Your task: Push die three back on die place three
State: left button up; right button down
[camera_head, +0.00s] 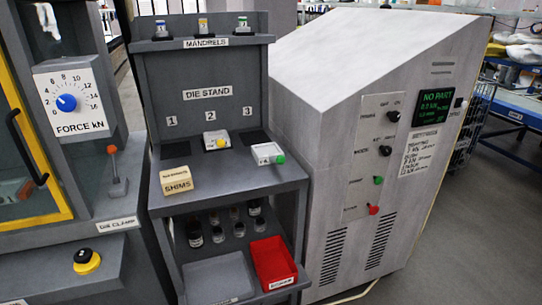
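A white die with a green knob (267,153) sits on the grey die stand (280,185) below the number 3 label (247,110). It lies forward of the dark pad under that label, die place three (255,136), toward the front right of the shelf. Its own marking is too small to read. Neither of my grippers is in view.
A beige shims box (176,180) sits at the shelf's front left. Place one's dark pad (175,150) is bare. Mandrels (202,27) stand on the top ledge. A red bin (273,262) and several dark cylinders are below. A grey control cabinet (350,130) stands close on the right.

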aim_at(269, 154)
jog(key=z, duration=0.1)
jog(key=k, duration=0.35)
jog(key=z, duration=0.1)
jog(key=i, duration=1.15)
jog(key=z, duration=0.85)
